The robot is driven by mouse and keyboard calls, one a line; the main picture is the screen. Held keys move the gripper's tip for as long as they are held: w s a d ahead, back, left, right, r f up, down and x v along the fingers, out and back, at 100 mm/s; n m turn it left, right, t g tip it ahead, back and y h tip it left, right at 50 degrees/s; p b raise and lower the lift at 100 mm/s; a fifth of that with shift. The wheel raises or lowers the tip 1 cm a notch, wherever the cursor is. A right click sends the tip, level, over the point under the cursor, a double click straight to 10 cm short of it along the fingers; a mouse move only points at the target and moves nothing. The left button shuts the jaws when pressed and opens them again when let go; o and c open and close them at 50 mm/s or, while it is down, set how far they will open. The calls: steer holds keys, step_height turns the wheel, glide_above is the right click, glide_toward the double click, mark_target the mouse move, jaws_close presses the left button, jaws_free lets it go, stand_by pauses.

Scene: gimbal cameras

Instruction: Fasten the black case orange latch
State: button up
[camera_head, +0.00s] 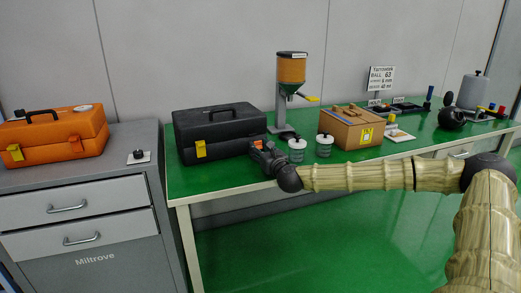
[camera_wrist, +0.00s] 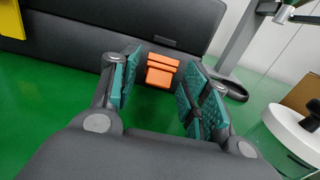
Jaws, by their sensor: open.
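The black case (camera_head: 218,130) stands shut-lidded on the green table, with a handle on top. In the wrist view its front face (camera_wrist: 90,42) runs across the top. The orange latch (camera_wrist: 161,72) is on this front face, at the right part of the case. I cannot tell whether its flap is fastened. A yellow latch (camera_head: 201,149) sits at the left of the case front. My gripper (camera_wrist: 163,82) is open, with teal-padded fingers on either side of the orange latch and a visible gap to each side. In the head view my gripper (camera_head: 263,152) is at the case's front right corner.
Two glass jars (camera_head: 297,149) stand just right of my gripper; a white lid (camera_wrist: 296,128) shows close by in the wrist view. A dispenser stand (camera_head: 282,107) is behind. A brown box (camera_head: 350,128) is further right. An orange case (camera_head: 52,136) sits on the grey cabinet.

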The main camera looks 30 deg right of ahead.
mark_target(258, 143)
steer(key=c, duration=0.9)
steer(key=shift+r+p, duration=0.2)
steer(key=shift+p, duration=0.1)
steer(key=p, duration=0.2)
steer(key=r+g+p, duration=0.1)
steer(key=p, duration=0.1)
steer(key=shift+w+r+g+p, duration=0.2)
steer(key=shift+r+g+p, duration=0.05)
steer(key=shift+g+p, duration=0.05)
steer(key=g+p, duration=0.1)
steer(key=p, duration=0.1)
steer(key=r+p, duration=0.1)
steer(key=p, duration=0.2)
steer(key=shift+w+g+y, duration=0.3)
steer(key=shift+g, duration=0.1)
steer(key=g+p, duration=0.1)
steer(key=p, duration=0.2)
steer(key=w+r+g+p, duration=0.1)
steer(key=p, duration=0.3)
steer(key=shift+d, duration=0.15)
steer(key=shift+w+g+p, duration=0.1)
steer(key=shift+g+p, duration=0.4)
steer(key=shift+p, duration=0.25)
steer(key=shift+w+d+f+g+y+p, duration=0.15)
steer(key=shift+g+y+p, duration=0.2)
steer(key=shift+p, duration=0.65)
